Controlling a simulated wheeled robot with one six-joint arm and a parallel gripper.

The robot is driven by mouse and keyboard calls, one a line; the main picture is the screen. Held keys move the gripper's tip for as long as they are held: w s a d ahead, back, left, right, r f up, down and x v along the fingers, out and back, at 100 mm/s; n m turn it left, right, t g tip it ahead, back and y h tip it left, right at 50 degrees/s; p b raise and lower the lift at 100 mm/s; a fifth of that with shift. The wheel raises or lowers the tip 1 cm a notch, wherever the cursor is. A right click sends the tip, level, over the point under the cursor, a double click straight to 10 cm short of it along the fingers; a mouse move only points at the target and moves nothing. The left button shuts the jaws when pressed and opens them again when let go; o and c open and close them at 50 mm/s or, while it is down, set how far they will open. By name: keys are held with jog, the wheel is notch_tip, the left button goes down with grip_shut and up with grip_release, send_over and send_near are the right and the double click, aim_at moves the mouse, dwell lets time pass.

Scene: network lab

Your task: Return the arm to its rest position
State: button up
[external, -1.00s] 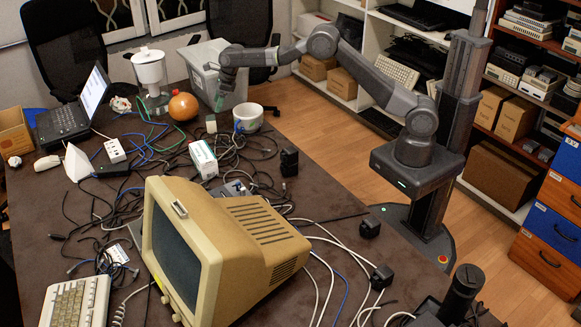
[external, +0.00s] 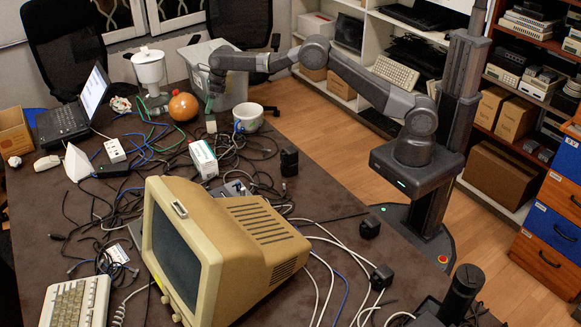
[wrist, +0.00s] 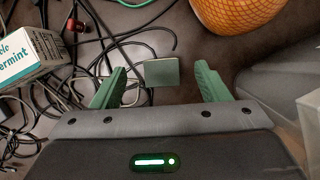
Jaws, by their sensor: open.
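My arm reaches out over the far side of the dark table (external: 60,215) from my column on the right. My gripper (external: 211,104) hangs in front of the grey bin, close to the orange ball. In the wrist view my gripper (wrist: 158,85) shows two green fingers spread wide apart. A small green-grey block (wrist: 161,72) lies on the table below, seen between the fingers and not held. The same block (external: 211,124) stands near the white mug in the external view.
A grey bin (external: 232,90), an orange ball (external: 183,107), a white mug (external: 248,116) and a white carton (external: 203,158) stand close by. Cables cover the table's middle. A beige monitor (external: 225,245) stands in front. Shelves (external: 400,25) are behind my arm.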

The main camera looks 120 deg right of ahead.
jog(key=s+a+n+y+b, duration=0.1)
jog(key=s+a+n, duration=0.1)
jog(key=s+a, duration=0.5)
jog(key=s+a+r+n+y+b, duration=0.1)
jog(key=s+a+n, duration=0.2)
jog(key=a, duration=0.8)
jog(key=s+a+n+y, duration=0.1)
jog(key=s+a+n, duration=0.1)
jog(key=s+a, duration=0.5)
jog(key=a+f, duration=0.1)
jog(key=f, duration=0.1)
jog(key=w+f, duration=0.1)
jog(key=f, duration=0.1)
jog(key=w+a+f, duration=0.1)
jog(key=f, duration=0.1)
jog(key=shift+w+a+f+b, duration=0.15)
jog(key=shift+a+f+b, duration=0.15)
jog(key=shift+b, duration=0.1)
dwell(0.3)
